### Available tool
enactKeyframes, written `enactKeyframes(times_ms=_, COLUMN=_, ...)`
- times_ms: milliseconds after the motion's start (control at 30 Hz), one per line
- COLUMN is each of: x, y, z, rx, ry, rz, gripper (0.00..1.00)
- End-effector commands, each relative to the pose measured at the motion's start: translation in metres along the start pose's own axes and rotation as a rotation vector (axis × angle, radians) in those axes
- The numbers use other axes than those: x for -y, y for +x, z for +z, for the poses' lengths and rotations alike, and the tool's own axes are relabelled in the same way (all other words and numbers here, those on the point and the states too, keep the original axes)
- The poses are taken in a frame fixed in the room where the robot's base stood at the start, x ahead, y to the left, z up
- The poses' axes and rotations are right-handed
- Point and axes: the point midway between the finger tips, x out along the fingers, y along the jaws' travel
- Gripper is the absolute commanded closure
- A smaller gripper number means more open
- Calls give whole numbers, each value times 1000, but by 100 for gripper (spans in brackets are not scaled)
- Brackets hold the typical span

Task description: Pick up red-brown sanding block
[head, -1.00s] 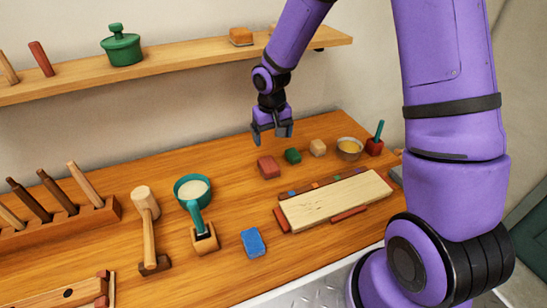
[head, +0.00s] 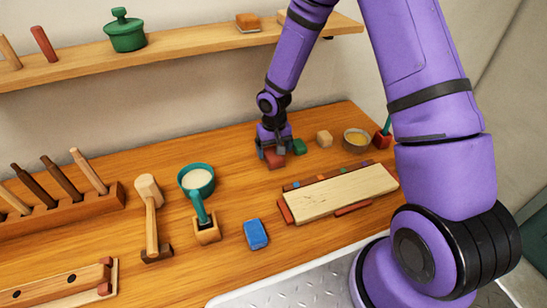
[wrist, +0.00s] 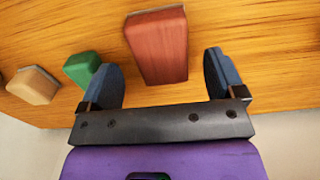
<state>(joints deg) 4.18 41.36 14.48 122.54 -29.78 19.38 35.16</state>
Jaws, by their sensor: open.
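The red-brown sanding block (head: 275,158) lies on the wooden bench, towards the back. In the wrist view the block (wrist: 158,48) sits between and ahead of my two finger pads, with a gap on each side. My gripper (head: 272,148) is low at the block, its fingers open around it. In the wrist view my gripper (wrist: 168,78) shows both fingers spread, and neither appears to touch the block. The fingers hide part of the block in the head view.
A green block (head: 299,146) lies close on the block's right, near one finger. A tan block (head: 324,138) and a bowl (head: 356,140) stand further right. A pale board (head: 340,192) lies in front. A blue block (head: 256,234) lies nearer the front edge.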

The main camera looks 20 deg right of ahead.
Motion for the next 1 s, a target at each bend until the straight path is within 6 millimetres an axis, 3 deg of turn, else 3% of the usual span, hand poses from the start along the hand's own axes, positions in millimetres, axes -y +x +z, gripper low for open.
enactKeyframes(times_ms=200, x=2, y=25, z=0, rx=2, ry=-2, rz=1, gripper=12)
enactKeyframes(times_ms=500, x=1, y=29, z=-1, rx=1, ry=0, rz=1, gripper=12)
enactKeyframes(times_ms=733, x=1, y=28, z=-1, rx=1, ry=0, rz=1, gripper=65)
enactKeyframes(times_ms=1000, x=1, y=28, z=-1, rx=0, ry=0, rz=1, gripper=67)
